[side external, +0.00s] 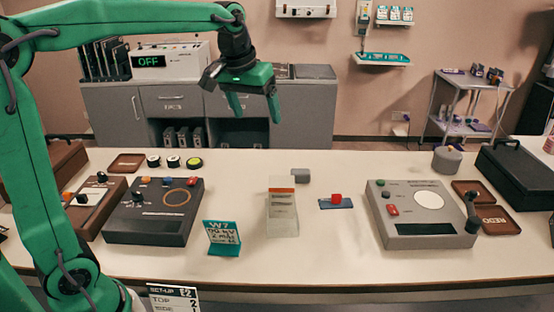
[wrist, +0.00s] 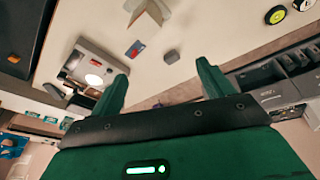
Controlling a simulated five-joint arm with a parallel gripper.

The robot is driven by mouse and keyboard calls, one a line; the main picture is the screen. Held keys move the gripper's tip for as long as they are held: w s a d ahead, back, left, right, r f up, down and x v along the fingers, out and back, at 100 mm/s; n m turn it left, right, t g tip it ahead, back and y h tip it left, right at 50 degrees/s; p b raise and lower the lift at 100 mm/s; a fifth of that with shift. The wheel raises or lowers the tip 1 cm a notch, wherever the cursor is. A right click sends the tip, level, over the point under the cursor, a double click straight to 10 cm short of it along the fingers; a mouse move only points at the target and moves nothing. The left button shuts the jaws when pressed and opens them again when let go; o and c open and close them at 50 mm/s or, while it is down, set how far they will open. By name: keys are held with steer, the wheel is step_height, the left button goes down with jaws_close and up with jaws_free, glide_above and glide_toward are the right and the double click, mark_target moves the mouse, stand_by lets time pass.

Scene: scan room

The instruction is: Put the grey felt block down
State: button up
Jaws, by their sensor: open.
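The grey felt block (side external: 300,175) lies on the white table (side external: 330,270), just behind and right of a clear upright holder with an orange top. In the wrist view the block (wrist: 172,57) shows beyond the gap between my fingers, on the table surface. My gripper (side external: 256,118) is open and empty, held well above the table toward its back edge. Both green fingers show apart in the wrist view (wrist: 161,70). Nothing touches the block.
The clear holder (side external: 282,212) stands in front of the block. A blue plate with a red piece (side external: 336,202) lies to the right. A dark console (side external: 153,211) and a grey console (side external: 421,215) flank the middle. A teal sign (side external: 222,237) stands near the front.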

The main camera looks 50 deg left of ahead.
steer(key=s+d+f+m+t, duration=0.1)
steer(key=s+f, duration=0.3)
steer(key=s, duration=0.6)
steer(key=s+d+f+m+t, duration=0.1)
steer(key=s+f, duration=0.3)
steer(key=s, duration=0.6)
steer(key=shift+s+m, duration=0.4)
steer(key=shift+m, duration=0.3)
